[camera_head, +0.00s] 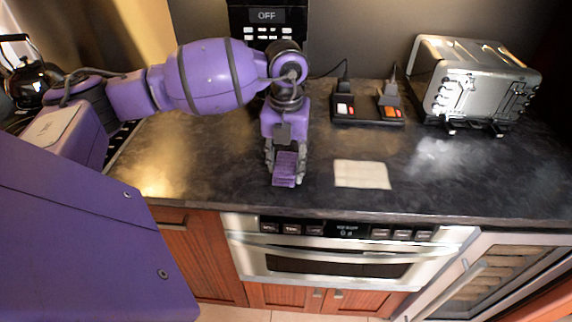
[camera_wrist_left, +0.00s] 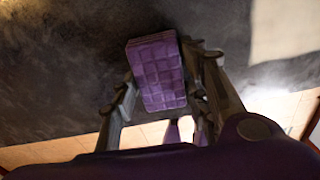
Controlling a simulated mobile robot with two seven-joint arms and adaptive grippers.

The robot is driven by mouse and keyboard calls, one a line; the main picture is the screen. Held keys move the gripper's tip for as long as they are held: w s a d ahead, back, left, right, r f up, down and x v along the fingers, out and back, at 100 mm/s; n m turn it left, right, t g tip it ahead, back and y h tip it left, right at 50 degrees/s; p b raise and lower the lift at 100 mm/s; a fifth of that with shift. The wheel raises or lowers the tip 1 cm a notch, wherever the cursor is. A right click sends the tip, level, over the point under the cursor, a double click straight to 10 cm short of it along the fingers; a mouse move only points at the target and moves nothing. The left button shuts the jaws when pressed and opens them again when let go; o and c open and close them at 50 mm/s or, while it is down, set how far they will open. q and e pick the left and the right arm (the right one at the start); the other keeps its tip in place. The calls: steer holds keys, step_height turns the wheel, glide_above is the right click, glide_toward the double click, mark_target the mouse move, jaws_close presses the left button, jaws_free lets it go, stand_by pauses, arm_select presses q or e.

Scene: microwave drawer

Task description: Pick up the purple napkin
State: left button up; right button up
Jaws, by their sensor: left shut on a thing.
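The purple napkin (camera_head: 285,168) is a small folded pad held between the fingers of my left gripper (camera_head: 284,160), over the dark countertop (camera_head: 220,165). In the left wrist view the napkin (camera_wrist_left: 158,68) shows a quilted grid pattern and sits between the two grey fingers of the left gripper (camera_wrist_left: 165,75), which are shut on it. I cannot tell whether the napkin touches the counter. My right gripper does not show.
A cream napkin (camera_head: 361,174) lies flat to the right of the gripper. A black power strip (camera_head: 367,117) with plugs and a silver toaster (camera_head: 474,80) stand behind it. A microwave drawer (camera_head: 335,258) is below the counter edge. A kettle (camera_head: 32,82) is at far left.

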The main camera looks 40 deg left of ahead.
arm_select(q)
step_height(320, 180, up, 3)
steer(key=shift+f, duration=0.2)
steer(key=s+d+r, duration=0.2)
steer(key=r, duration=0.1)
steer(key=s+d+r, duration=0.1)
steer(key=r, duration=0.1)
steer(key=shift+s+r, duration=0.2)
steer(key=s+d+r, duration=0.4)
steer(key=s+d, duration=0.2)
steer(key=s, duration=0.1)
steer(key=shift+s+r, duration=0.15)
